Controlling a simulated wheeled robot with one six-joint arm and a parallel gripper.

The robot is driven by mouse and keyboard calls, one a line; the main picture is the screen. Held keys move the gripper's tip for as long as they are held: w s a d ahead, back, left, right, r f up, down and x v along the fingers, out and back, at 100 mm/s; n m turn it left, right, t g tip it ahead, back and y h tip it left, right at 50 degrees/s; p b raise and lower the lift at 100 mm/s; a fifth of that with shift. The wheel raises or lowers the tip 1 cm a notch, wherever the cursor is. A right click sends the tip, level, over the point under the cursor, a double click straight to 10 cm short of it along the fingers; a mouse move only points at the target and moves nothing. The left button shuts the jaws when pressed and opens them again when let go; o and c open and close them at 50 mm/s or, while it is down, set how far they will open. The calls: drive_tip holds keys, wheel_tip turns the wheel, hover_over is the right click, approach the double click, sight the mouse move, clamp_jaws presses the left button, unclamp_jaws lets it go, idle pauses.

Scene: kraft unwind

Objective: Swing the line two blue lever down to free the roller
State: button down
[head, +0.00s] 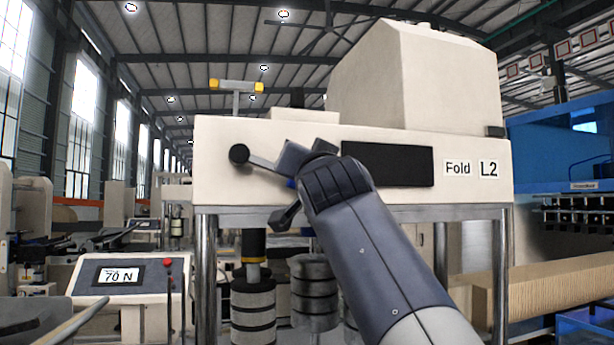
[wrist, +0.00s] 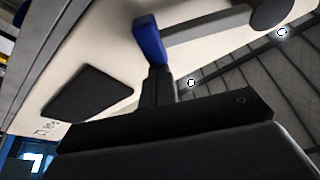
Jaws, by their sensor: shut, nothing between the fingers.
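The line two machine, labelled "Fold L2" (head: 472,168), fills the middle of the head view. Its lever has a round black pivot (head: 239,153) and a grey bar (head: 265,163) that runs right and slightly down behind my gripper. Only a sliver of its blue handle (head: 291,183) shows there. In the wrist view the blue handle (wrist: 149,40) stands at the end of the grey bar (wrist: 208,25), with the pivot (wrist: 270,12) at top right. My gripper (wrist: 158,75) is shut and empty, its fingertips right at the blue handle; whether they touch, I cannot tell.
A dark panel (head: 388,164) is set in the machine's front, right of the lever. A console reading "70 N" (head: 119,276) stands at lower left.

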drive_tip(key=shift+s+a+f+m+g+h+b, duration=0.25)
drive_tip(key=shift+a+f+m+h+b, duration=0.3)
drive_tip(key=shift+a+f+m+b, duration=0.8)
drive_tip(key=shift+s+a+f+m+g+h+b, duration=0.1)
drive_tip(key=shift+a+f+m+g+h+b, duration=0.45)
drive_tip(key=shift+f+m+b, duration=1.3)
drive_tip(key=shift+s+a+f+m+g+h+b, duration=0.15)
drive_tip(key=shift+a+f+m+h+b, duration=0.45)
drive_tip(key=shift+a+f+m+b, duration=0.9)
drive_tip(key=shift+d, duration=0.1)
drive_tip(key=shift+f, duration=0.1)
drive_tip(key=s+f+b, duration=0.1)
drive_tip(key=s+b, duration=0.3)
drive_tip(key=s, duration=0.7)
drive_tip(key=shift+a+f, duration=0.2)
drive_tip(key=shift+a, duration=0.15)
drive_tip(key=shift+w+m, duration=0.15)
drive_tip(key=shift+m, duration=0.15)
